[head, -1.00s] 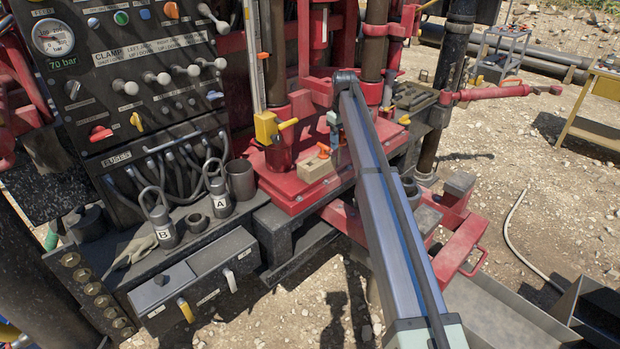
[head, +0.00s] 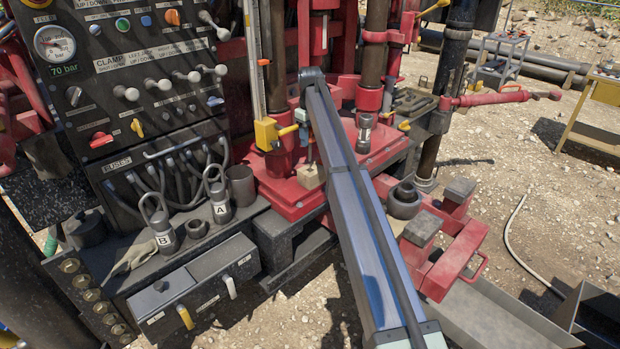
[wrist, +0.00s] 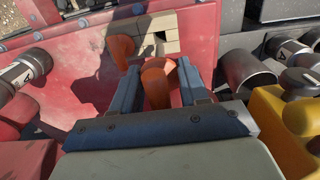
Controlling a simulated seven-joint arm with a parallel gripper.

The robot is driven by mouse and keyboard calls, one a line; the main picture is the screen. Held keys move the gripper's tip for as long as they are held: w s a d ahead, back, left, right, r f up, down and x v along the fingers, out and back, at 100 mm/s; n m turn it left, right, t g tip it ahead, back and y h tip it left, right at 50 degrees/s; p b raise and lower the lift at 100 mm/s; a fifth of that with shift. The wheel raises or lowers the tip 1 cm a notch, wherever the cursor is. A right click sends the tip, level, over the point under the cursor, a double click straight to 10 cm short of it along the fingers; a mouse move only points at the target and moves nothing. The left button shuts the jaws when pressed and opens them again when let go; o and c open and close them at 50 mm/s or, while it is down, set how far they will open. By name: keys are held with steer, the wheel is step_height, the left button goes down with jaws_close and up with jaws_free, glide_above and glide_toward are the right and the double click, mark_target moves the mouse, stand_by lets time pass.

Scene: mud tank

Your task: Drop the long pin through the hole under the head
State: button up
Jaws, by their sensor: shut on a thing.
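My gripper (wrist: 158,70) is shut on an orange-headed pin (wrist: 156,90), whose orange head shows between the fingers in the wrist view. The pin's shaft is mostly hidden, so its length cannot be told. A pale wooden block (wrist: 158,34) with dark openings lies just beyond the fingers on the red base plate. A second orange piece (wrist: 121,50) is beside the block's left end. In the head view my gripper (head: 305,134) is low over the wooden block (head: 308,177). Whether the pin's lower end is in the block is unclear. The hole under the head cannot be made out.
Upright red and dark columns stand behind. A dark cup (head: 241,186) and the cylinder marked A (head: 219,203) stand left.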

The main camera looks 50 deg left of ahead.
mark_target(310, 160)
steer(key=shift+f, duration=4.65)
steer(key=shift+f, duration=0.2)
steer(key=o, duration=1.1)
steer(key=shift+o, duration=0.2)
steer(key=r, duration=1.3)
steer(key=shift+w+r, duration=0.35)
steer(key=shift+r, duration=0.05)
